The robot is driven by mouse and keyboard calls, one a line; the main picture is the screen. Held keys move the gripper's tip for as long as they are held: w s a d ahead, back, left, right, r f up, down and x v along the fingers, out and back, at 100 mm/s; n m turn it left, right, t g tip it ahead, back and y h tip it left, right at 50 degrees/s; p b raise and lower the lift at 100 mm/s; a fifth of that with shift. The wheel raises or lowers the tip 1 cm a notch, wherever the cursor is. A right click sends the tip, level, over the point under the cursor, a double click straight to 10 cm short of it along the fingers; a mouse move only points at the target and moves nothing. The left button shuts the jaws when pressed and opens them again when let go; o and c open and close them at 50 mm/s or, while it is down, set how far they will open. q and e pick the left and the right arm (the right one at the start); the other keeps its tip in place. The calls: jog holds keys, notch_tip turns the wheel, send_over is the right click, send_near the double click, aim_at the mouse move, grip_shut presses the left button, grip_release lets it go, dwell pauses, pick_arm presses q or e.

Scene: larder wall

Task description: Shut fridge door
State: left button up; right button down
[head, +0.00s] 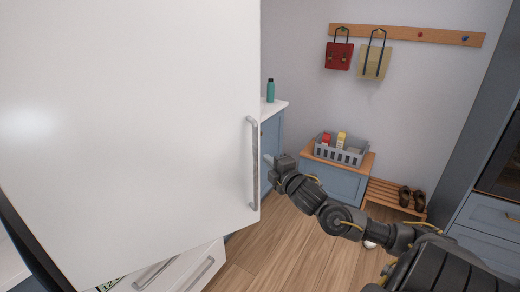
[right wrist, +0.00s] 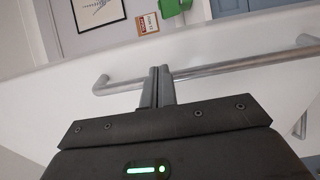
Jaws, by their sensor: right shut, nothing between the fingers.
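The white fridge door (head: 130,120) fills the left of the head view, its near face towards me and its lower edge standing out over the drawers, so it appears open. Its grey bar handle (head: 254,165) runs upright along the right edge. My right gripper (head: 268,159) is just right of the handle, beside the door's edge. In the right wrist view its fingers (right wrist: 160,72) are together and empty, and a grey bar handle (right wrist: 225,67) crosses the picture at the fingers. I cannot tell whether they touch it. My left gripper is not in view.
White drawers with bar handles (head: 200,275) sit below the door. A blue cabinet with a teal bottle (head: 270,90) stands behind it. A grey crate (head: 341,150) rests on a low bench, with a shoe rack (head: 385,195) beside it. Wooden floor (head: 275,245) is clear in the middle.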

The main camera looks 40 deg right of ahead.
aim_at(260, 153)
jog(key=shift+p+x, duration=0.95)
jog(key=shift+x, duration=2.1)
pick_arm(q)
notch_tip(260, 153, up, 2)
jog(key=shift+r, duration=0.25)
